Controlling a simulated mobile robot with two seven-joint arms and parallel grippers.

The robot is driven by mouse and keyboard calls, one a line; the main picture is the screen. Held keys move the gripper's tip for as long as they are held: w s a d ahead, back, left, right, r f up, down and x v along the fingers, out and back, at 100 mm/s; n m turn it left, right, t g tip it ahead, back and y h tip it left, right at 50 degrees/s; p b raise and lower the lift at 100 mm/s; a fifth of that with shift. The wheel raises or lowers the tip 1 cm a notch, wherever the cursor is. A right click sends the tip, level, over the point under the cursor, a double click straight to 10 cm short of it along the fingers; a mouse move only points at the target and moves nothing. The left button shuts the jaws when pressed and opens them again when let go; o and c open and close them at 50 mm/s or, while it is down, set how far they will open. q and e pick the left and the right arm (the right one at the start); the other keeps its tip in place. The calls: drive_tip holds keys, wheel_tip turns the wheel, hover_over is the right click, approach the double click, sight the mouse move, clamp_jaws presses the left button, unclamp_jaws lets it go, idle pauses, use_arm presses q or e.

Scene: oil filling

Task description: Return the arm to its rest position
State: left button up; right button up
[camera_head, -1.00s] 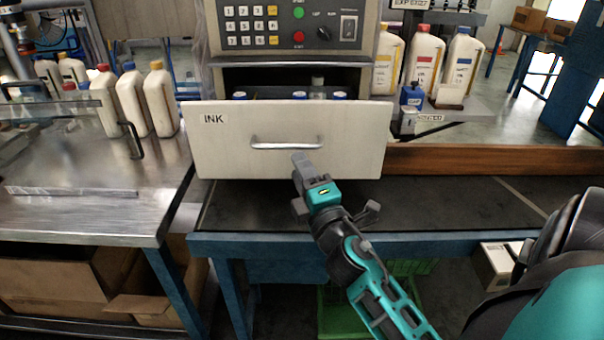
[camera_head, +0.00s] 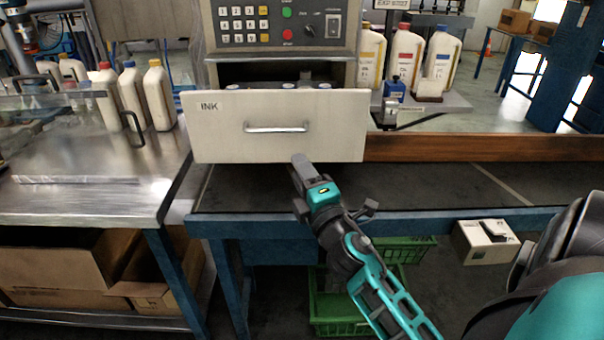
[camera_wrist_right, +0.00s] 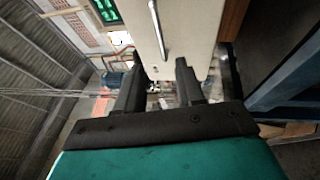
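My right gripper (camera_head: 302,172) reaches in from the lower right of the head view, in front of and below the INK drawer (camera_head: 225,135). In the right wrist view its two fingers (camera_wrist_right: 158,75) stand apart with nothing between them. The drawer front (camera_wrist_right: 183,30) and its handle (camera_wrist_right: 157,25) show beyond the fingers, apart from them. The drawer is pulled out, and its bar handle (camera_head: 277,127) lies above and left of my fingertips in the head view. Bottle tops show inside behind the front. My left gripper is in neither view.
A control panel (camera_head: 285,22) stands above the drawer. White bottles stand on the steel table (camera_head: 90,195) at left and on a shelf at right. A dark bench top (camera_head: 425,190) lies under the drawer. A green crate (camera_head: 335,315) and a small box (camera_head: 485,242) are below.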

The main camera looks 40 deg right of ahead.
idle(0.6)
drive_tip(key=s+a+f+m+g+y, duration=0.3)
drive_tip(key=s+a+f+m, duration=0.3)
drive_tip(key=f, duration=0.5)
drive_tip(key=s+a+f+m+g+y+p, duration=0.1)
drive_tip(key=s+a+f+m+g+y, duration=0.3)
drive_tip(key=s+a+f+m, duration=0.3)
drive_tip(key=s+a+f+g, duration=0.1)
drive_tip(key=s+a+f, duration=0.1)
drive_tip(key=a+f, duration=0.2)
drive_tip(key=shift+s+f+g, duration=0.2)
drive_tip(key=shift+f+g, duration=0.1)
drive_tip(key=shift+f, duration=0.15)
drive_tip(key=shift+p, duration=0.3)
drive_tip(key=shift+r, duration=0.1)
